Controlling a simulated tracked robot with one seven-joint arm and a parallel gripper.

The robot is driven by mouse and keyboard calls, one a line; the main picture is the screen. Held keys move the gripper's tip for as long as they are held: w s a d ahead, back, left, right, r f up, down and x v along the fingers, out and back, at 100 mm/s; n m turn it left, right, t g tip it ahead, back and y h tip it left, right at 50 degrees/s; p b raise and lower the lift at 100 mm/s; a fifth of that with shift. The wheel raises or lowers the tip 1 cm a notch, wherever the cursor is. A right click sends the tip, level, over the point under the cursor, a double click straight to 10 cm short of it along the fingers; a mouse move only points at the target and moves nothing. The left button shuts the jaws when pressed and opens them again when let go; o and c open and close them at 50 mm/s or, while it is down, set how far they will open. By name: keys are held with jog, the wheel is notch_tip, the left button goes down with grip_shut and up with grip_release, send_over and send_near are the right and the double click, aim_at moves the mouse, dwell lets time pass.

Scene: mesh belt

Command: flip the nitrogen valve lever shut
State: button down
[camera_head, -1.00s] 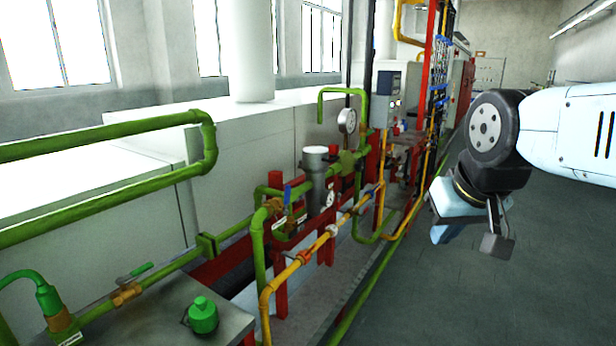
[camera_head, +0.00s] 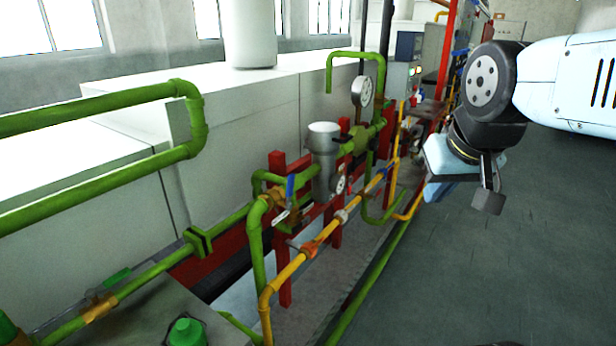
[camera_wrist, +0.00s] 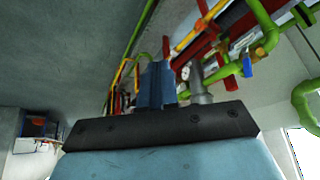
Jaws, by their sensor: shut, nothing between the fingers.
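A blue lever (camera_head: 290,187) stands upright on a valve of the green pipework, left of the grey cylinder. It also shows in the wrist view (camera_wrist: 247,66). A green lever (camera_head: 117,278) lies along another valve at the lower left. Small labels are too blurred to read, so I cannot tell which lever is the nitrogen one. My gripper (camera_head: 440,188) is at the right, above the floor and well apart from both levers. Its blue fingers (camera_wrist: 157,86) are together and empty in the wrist view.
A yellow pipe (camera_head: 287,271) with an orange valve (camera_head: 310,248) runs in front of the blue lever. Red posts (camera_head: 285,284), a grey cylinder (camera_head: 324,160) and a gauge (camera_head: 361,91) crowd it. The floor (camera_head: 450,275) at right is clear.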

jog(key=w+a+f+g+y, duration=0.4)
jog(key=w+a+g, duration=0.1)
jog(key=w, duration=0.2)
jog(key=w+a+f+g+y, duration=0.4)
jog(key=w+a+f+y, duration=0.1)
jog(key=w, duration=0.3)
jog(key=w+d+f+t+y, duration=0.1)
jog(key=w+d+f+y, duration=0.1)
jog(key=w+y, duration=0.4)
jog(key=w+d+f+y, duration=0.1)
jog(key=w+f+y, duration=0.3)
jog(key=w, duration=0.5)
send_near(290, 193)
jog(key=w+a+r, duration=0.3)
jog(key=a, duration=0.1)
jog(key=shift+s+a+m+y, duration=0.3)
jog(key=shift+s+a, duration=0.3)
jog(key=shift+a, duration=0.05)
jog(key=shift+r, duration=0.15)
